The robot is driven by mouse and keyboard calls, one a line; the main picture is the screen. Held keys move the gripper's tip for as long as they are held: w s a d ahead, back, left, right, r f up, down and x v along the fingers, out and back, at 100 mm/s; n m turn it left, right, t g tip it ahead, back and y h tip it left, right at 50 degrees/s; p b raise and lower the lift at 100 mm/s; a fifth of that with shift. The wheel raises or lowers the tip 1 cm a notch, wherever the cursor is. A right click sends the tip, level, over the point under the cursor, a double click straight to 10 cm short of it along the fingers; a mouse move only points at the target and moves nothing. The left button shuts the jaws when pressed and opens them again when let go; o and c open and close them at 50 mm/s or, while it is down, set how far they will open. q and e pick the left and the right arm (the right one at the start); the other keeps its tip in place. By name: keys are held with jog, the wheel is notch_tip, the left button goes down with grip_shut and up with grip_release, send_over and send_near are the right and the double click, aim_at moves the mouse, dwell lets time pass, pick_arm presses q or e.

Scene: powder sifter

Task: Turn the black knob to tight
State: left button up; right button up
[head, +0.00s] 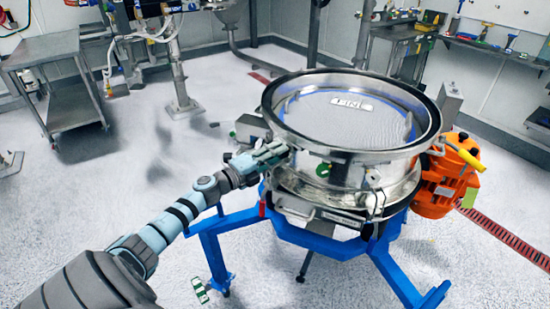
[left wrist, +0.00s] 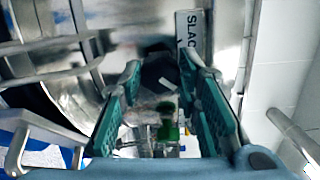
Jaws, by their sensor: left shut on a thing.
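The black knob (left wrist: 160,74) shows in the left wrist view between my left gripper's teal fingers (left wrist: 164,70). A white pointer mark lies on its face. A white label reading "SLAC" (left wrist: 188,32) is beside the knob, its last part hidden by a finger. In the head view my left gripper (head: 272,153) is at the left side of the round steel sifter (head: 340,161) and hides the knob there. The gripper is shut on the knob. My right gripper is not in view.
The sifter stands on a blue frame (head: 215,250), with an orange motor (head: 440,185) at its right. A green piece (left wrist: 166,125) shows between the fingers in the left wrist view. A steel cart (head: 55,85) stands at the back left.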

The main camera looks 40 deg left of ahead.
pick_arm(q)
jog(key=shift+m, duration=0.5)
jog(key=o, duration=1.1)
jog(key=shift+o, duration=0.2)
jog(key=s+a, duration=0.1)
jog(key=s, duration=0.6)
jog(key=shift+s+a, duration=0.2)
